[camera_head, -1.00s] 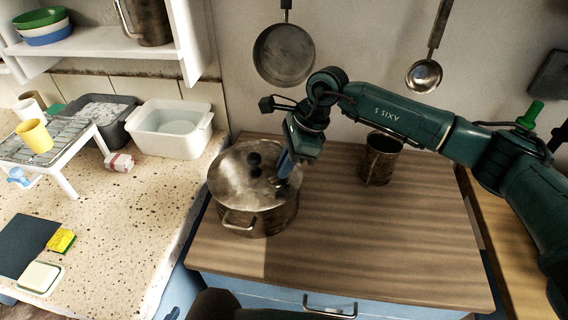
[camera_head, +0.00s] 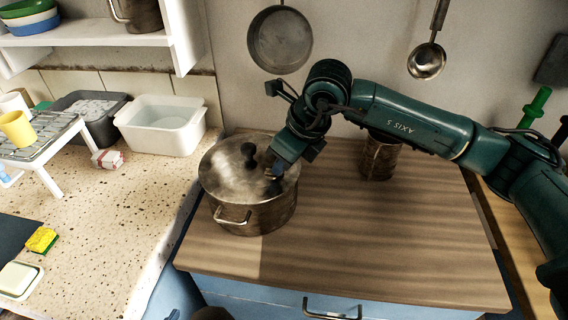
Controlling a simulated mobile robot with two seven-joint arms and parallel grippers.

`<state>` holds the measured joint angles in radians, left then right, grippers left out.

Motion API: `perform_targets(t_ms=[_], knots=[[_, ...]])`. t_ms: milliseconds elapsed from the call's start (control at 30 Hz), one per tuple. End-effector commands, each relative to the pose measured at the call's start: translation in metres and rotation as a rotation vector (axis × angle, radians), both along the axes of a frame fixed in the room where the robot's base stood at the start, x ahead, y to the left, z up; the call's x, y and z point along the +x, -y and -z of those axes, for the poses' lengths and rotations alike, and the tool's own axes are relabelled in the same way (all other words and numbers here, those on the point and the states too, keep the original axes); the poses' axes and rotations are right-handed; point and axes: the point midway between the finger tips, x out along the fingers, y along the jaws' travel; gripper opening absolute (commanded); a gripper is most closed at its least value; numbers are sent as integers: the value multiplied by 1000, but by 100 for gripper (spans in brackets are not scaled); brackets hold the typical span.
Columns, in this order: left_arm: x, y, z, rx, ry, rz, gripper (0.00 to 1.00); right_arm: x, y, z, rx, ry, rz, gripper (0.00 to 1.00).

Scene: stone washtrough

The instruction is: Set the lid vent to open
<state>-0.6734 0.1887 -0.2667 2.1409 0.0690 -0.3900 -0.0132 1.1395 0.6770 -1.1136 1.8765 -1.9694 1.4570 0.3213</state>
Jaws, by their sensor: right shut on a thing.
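A metal pot (camera_head: 262,217) with side handles stands on the wooden counter. Its round metal lid (camera_head: 222,176) lies on top, with a dark knob (camera_head: 249,153) in the middle. My right gripper (camera_head: 273,176) reaches down from the upper right to the right part of the lid, beside the knob. Its fingers are shut on a small part there, likely the lid vent, which is too small and covered to make out. The vent's setting cannot be read. My left gripper is not in view.
A dark mug (camera_head: 379,160) stands on the wooden counter (camera_head: 390,240), partly behind my right arm. A pan (camera_head: 280,40) and a ladle (camera_head: 426,62) hang on the wall. A white tub (camera_head: 160,125) stands left. The counter's front right is clear.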

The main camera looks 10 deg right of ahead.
Motion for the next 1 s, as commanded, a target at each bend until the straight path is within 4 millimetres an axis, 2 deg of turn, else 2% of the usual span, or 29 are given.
perform_targets(t_ms=[600,633,800,900,1000], knots=[[2,0,0,-21,2,-20,36,-1,-1,-1,1,2,41,0],[2,0,0,-21,2,-20,36,-1,-1,-1,1,2,41,12],[2,0,0,-19,2,-17,36,-1,-1,-1,0,1,40,26],[1,0,0,-18,1,-14,36,-1,-1,0,0,0,40,32],[1,1,1,-17,1,-13,36,-1,-1,0,0,0,40,32]])
